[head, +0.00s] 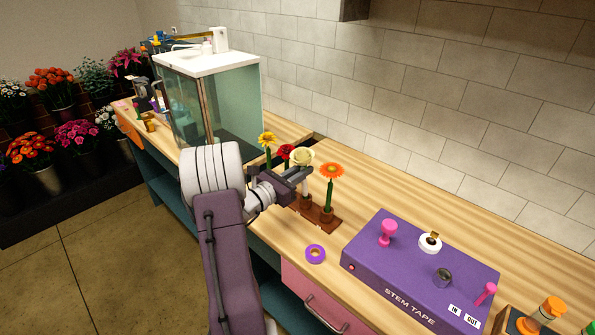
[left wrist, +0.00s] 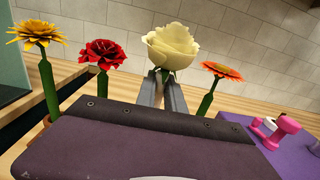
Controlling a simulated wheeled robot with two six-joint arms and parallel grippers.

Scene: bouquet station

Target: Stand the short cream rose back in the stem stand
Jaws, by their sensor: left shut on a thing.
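The cream rose (head: 302,157) is held at my left gripper (head: 306,176), which is shut on its stem. In the left wrist view the rose (left wrist: 173,46) is upright between the two fingers (left wrist: 163,90). Its lower stem is mostly hidden, so I cannot tell whether it sits in a hole. The brown stem stand (head: 325,222) lies on the counter below the gripper. An orange flower (head: 331,171) stands upright in it, right of the rose. A yellow flower (head: 267,140) and a red flower (head: 285,152) stand to the left, their bases hidden by my arm. My right gripper is not in view.
A purple roll of tape (head: 315,254) lies near the counter's front edge. A purple stem tape machine (head: 415,275) with pink knobs stands to the right. A glass case (head: 210,95) stands behind on the left. The counter between stand and wall is clear.

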